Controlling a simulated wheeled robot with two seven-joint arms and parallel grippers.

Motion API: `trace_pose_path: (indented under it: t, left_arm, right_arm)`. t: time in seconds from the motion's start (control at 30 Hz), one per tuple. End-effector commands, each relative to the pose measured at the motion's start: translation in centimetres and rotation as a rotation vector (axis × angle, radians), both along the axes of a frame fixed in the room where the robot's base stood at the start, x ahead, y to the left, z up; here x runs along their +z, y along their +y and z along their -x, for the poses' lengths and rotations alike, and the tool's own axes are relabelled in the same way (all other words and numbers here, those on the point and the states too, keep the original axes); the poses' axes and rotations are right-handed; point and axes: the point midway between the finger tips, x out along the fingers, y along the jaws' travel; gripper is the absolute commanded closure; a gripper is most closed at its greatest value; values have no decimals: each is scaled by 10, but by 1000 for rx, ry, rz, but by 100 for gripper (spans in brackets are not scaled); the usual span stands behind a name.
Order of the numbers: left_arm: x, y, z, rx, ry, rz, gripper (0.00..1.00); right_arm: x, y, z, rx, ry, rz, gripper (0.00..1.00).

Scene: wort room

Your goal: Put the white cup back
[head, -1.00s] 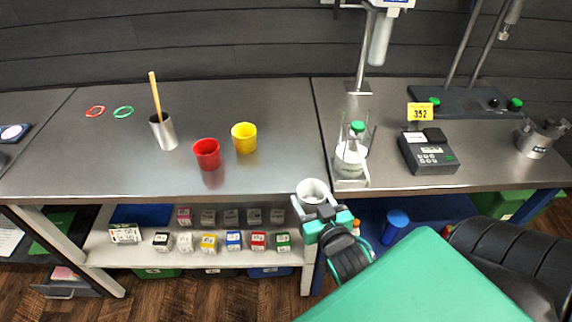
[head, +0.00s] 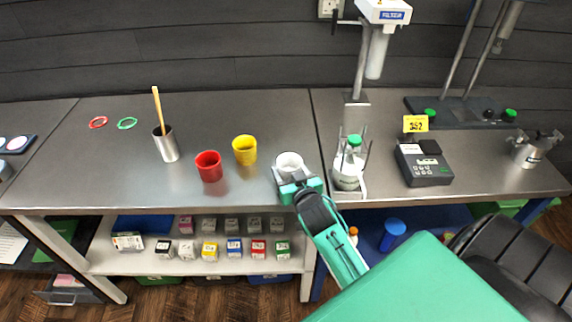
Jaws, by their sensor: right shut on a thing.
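The white cup (head: 290,161) is upright over the front part of the steel bench (head: 110,185), to the right of the red cup and the yellow cup. My right gripper (head: 291,179) is shut on the white cup from the front side. I cannot tell whether the cup's base touches the bench. The gripper hides the cup's lower front. My left gripper is not in view.
The red cup (head: 209,167) and yellow cup (head: 245,150) stand to the left. A metal beaker (head: 167,146) holds a wooden stick. A green-capped bottle (head: 349,170) in a rack stands close on the right. The bench's front left is clear.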

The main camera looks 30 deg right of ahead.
Motion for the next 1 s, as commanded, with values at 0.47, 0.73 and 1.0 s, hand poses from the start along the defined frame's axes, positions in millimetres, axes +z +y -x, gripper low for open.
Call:
trace_pose_path:
  t: [0.47, 0.73, 1.0]
  left_arm:
    - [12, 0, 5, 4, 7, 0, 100]
    - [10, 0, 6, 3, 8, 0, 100]
    - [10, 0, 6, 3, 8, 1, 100]
  right_arm:
    - [-5, -7, -28, -1, -1, 0, 65]
    - [-8, -7, -28, -1, -1, 0, 65]
    - [-8, -7, -28, -1, 0, 0, 19]
